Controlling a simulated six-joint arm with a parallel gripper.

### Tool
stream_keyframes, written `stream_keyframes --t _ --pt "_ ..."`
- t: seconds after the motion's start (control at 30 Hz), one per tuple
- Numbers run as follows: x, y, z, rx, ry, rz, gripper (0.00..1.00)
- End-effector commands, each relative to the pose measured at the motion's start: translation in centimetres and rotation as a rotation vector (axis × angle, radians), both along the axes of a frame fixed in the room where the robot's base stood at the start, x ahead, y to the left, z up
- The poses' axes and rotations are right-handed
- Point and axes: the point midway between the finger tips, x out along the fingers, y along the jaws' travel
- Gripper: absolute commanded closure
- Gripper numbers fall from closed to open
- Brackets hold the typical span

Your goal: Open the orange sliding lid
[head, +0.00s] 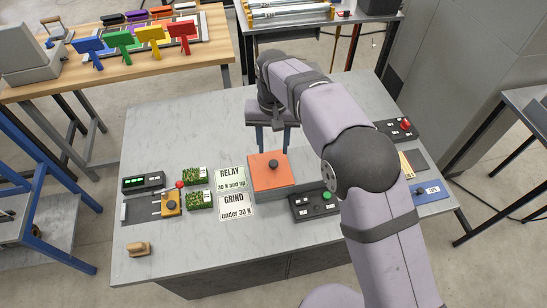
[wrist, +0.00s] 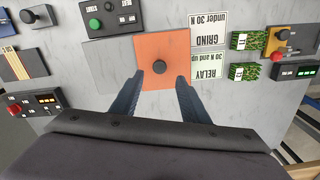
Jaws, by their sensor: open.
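The orange sliding lid (head: 271,171) lies flat on top of a box near the middle of the grey table, with a dark round knob (head: 273,164) at its centre. In the wrist view the lid (wrist: 178,48) fills the top middle, its knob (wrist: 158,66) between and beyond the fingertips. My gripper (head: 272,150) is open and empty, with its two blue-grey fingers apart. In the wrist view the gripper (wrist: 160,82) points toward the lid's edge, and I cannot tell whether the fingers touch it. The inside of the box is hidden.
A button panel (head: 314,205) stands close on the right. A yellow device with a red knob (head: 171,203) is farther left. The table's back left is clear.

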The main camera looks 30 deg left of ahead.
Motion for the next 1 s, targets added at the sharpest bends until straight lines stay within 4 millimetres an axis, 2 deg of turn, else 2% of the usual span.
stream_keyframes --t 0.53,0.93,0.97,1.0 --pt "0.0 -0.1 -6.0 -0.002 0.001 -0.001 0.59" --pt "0.0 -0.1 -6.8 0.0 0.0 -0.001 0.59" --pt "0.0 -0.1 -6.8 0.0 0.0 -0.001 0.63" --pt "0.0 -0.1 -6.8 0.0 0.0 -0.001 0.73"
